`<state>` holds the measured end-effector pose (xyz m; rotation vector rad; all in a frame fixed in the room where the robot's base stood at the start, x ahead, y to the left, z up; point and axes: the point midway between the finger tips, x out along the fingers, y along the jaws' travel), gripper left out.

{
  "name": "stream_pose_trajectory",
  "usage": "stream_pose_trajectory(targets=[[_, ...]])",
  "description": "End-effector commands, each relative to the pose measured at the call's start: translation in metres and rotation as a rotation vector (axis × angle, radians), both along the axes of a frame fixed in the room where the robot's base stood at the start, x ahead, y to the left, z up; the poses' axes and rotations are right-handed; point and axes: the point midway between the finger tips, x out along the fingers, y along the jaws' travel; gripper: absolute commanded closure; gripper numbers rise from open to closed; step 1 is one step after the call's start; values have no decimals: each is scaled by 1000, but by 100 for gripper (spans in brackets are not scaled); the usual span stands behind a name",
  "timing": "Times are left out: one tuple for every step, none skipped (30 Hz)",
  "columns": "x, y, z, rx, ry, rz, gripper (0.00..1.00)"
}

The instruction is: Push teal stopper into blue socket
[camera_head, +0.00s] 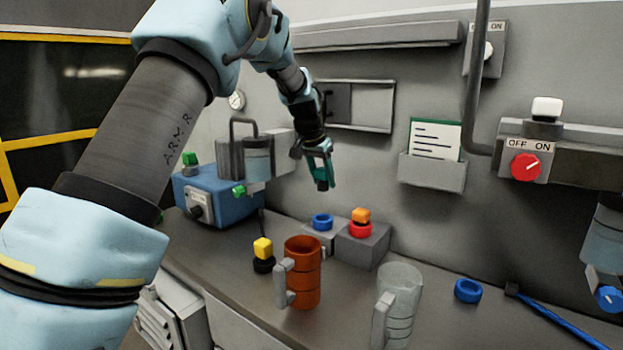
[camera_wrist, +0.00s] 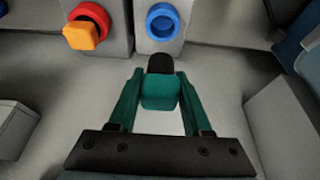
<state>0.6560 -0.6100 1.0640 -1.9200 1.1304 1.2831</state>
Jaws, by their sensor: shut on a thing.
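My gripper (camera_head: 321,170) is shut on the teal stopper, which has a dark tip. In the wrist view the teal stopper (camera_wrist: 160,92) sits between the two teal fingers of my gripper (camera_wrist: 160,88). The dark tip points away from the gripper. The blue socket (camera_head: 322,222) is a ring on a grey block, below my gripper in the head view. In the wrist view the blue socket (camera_wrist: 162,21) lies just beyond the dark tip. The stopper and socket are apart.
A red socket (camera_head: 360,230) with an orange stopper (camera_head: 361,215) stands right of the blue socket. A yellow stopper (camera_head: 262,248), an orange mug (camera_head: 303,272) and a clear mug (camera_head: 398,305) stand nearer the front.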

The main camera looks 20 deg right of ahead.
Motion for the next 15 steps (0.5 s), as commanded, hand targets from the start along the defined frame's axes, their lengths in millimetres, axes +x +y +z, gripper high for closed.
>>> stream_pose_trajectory(targets=[[-1, -1, -2, 0, 0, 0, 100], [0, -1, -3, 0, 0, 0, 100], [0, -1, -5, 0, 0, 0, 100], [-1, -1, -7, 0, 0, 0, 100], [0, -1, -9, 0, 0, 0, 100], [0, 0, -11, 0, 0, 0, 100], [0, 0, -14, 0, 0, 0, 100], [-1, 0, -16, 0, 0, 0, 100], [-1, 0, -19, 0, 0, 0, 100], [-1, 0, -22, 0, 0, 0, 100], [-1, -1, -24, 0, 0, 0, 100], [-1, -1, -27, 0, 1, 0, 100], [-1, -1, -30, 0, 1, 0, 100], [-1, -1, -32, 0, 0, -1, 100], [-1, -1, -35, 0, 0, -1, 100]])
